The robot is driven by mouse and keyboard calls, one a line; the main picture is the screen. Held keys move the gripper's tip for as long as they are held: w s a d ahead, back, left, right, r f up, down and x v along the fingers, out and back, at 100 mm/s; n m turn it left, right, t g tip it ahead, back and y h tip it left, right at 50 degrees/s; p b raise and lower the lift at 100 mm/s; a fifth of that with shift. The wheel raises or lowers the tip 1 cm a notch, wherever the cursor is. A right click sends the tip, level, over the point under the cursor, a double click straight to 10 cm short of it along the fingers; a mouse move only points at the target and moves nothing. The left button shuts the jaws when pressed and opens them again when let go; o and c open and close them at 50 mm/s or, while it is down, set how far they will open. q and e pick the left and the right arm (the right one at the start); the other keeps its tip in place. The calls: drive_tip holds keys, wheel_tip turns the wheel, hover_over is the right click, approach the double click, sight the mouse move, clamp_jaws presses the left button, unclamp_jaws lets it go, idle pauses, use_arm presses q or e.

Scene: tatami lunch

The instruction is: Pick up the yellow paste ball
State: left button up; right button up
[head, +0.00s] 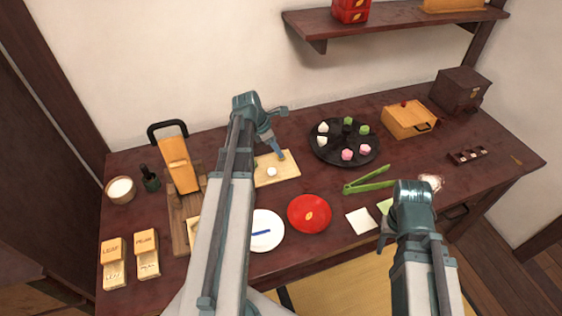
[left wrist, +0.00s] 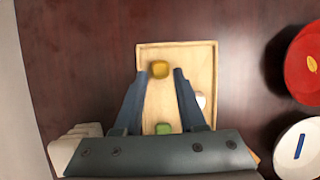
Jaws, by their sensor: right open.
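The yellow paste ball (left wrist: 159,69) lies on a light wooden tray (left wrist: 205,60) in the left wrist view. My left gripper (left wrist: 160,74) is open above the tray, with its two fingertips to either side of the ball; a gap shows on both sides of it. I cannot tell how far above the ball the tips are. In the head view the left gripper (head: 279,153) is over the tray (head: 289,171), and the yellow ball is hidden. My right gripper (head: 383,240) is open at the lower right, partly hidden by its own arm.
A white ball (left wrist: 200,101) and a green piece (left wrist: 163,127) share the tray. A red plate (head: 309,214) and a white plate (head: 266,231) stand in front. A dark round platter (head: 325,157) with several sweets is to the right, near green tongs (head: 370,179).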

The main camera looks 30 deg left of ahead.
use_arm(q)
drive_tip(key=b+x, duration=0.1)
drive_tip(key=x, duration=0.2)
drive_tip(key=shift+b, duration=0.4)
drive_tip(key=shift+s+r, duration=0.1)
use_arm(e)
wheel_tip(320, 180, down, 3)
drive_tip(key=shift+r, duration=0.2)
use_arm(q)
clamp_jaws()
